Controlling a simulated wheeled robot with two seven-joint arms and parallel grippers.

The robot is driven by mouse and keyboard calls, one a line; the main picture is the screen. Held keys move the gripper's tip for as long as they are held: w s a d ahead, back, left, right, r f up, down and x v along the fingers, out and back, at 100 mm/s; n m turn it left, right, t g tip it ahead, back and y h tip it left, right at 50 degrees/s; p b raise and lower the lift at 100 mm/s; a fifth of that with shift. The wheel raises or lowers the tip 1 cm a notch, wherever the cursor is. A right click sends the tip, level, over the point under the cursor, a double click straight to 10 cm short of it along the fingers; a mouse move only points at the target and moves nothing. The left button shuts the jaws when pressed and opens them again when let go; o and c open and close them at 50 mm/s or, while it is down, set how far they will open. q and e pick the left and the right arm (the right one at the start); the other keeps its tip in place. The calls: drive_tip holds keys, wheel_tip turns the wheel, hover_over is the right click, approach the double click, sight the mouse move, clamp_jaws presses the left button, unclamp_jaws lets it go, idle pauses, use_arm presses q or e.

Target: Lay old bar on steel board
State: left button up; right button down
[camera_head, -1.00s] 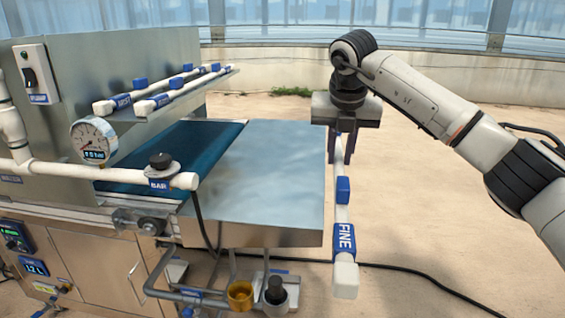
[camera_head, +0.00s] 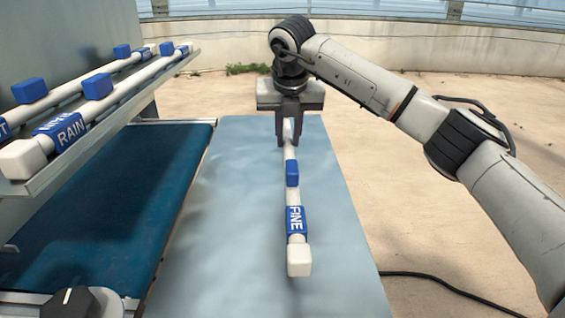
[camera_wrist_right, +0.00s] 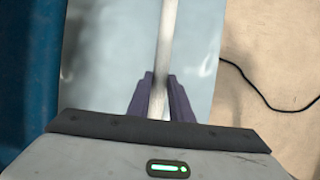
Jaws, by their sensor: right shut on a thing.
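The old bar (camera_head: 292,190) is a white bar with a blue block and a blue band lettered FINE near its square white near end. My right gripper (camera_head: 291,143) is shut on its far part. In the right wrist view the bar (camera_wrist_right: 168,45) runs between the two purple fingers of the gripper (camera_wrist_right: 160,95). The steel board (camera_head: 235,215) is a flat, pale, shiny panel, and the bar is over it, lengthwise. I cannot tell whether the bar touches the board. The board also shows in the right wrist view (camera_wrist_right: 100,60). My left gripper is not in view.
A dark blue belt (camera_head: 110,215) lies left of the board. Above it, a metal shelf (camera_head: 110,120) holds white bars with blue blocks, one lettered RAIN (camera_head: 70,130). A dark knob (camera_head: 75,302) is at bottom left. A black cable (camera_head: 450,288) lies on the floor at right.

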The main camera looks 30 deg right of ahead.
wheel_tip(320, 180, down, 7)
drive_tip(key=shift+r+b, duration=0.15)
drive_tip(key=shift+b, duration=0.25)
drive_tip(key=c, duration=1.6)
unclamp_jaws()
drive_tip(key=shift+r, duration=0.15)
drive_tip(key=p+v, duration=0.1)
drive_tip(key=v, duration=1.1)
